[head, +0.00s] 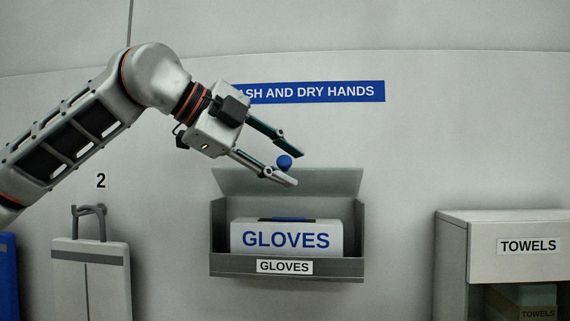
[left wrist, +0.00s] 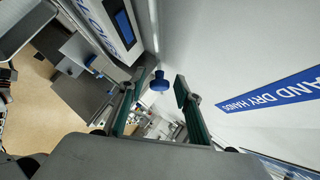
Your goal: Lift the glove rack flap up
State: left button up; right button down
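The glove rack (head: 287,266) is a grey wall tray labelled GLOVES, holding a white glove box (head: 286,238). Its grey flap (head: 325,183) stands raised above the box, and the rack's front is uncovered. A round blue knob (head: 284,162) is at the flap's upper edge; it also shows in the left wrist view (left wrist: 160,81). My left gripper (head: 298,169) is open, its two fingers apart on either side of the knob. I see no clear grip on it. Part of the flap's upper edge is hidden behind the lower finger. My right gripper is not in view.
A blue sign (head: 320,92) is on the wall above the rack. A grey towel cabinet (head: 515,235) stands at the right. A pale hanging item (head: 92,275) is on a hook at the left, under a 2 label. The wall between rack and cabinet is clear.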

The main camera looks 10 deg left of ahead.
pick_arm(q)
jog(key=shift+f, duration=0.1)
jog(key=v, duration=1.2)
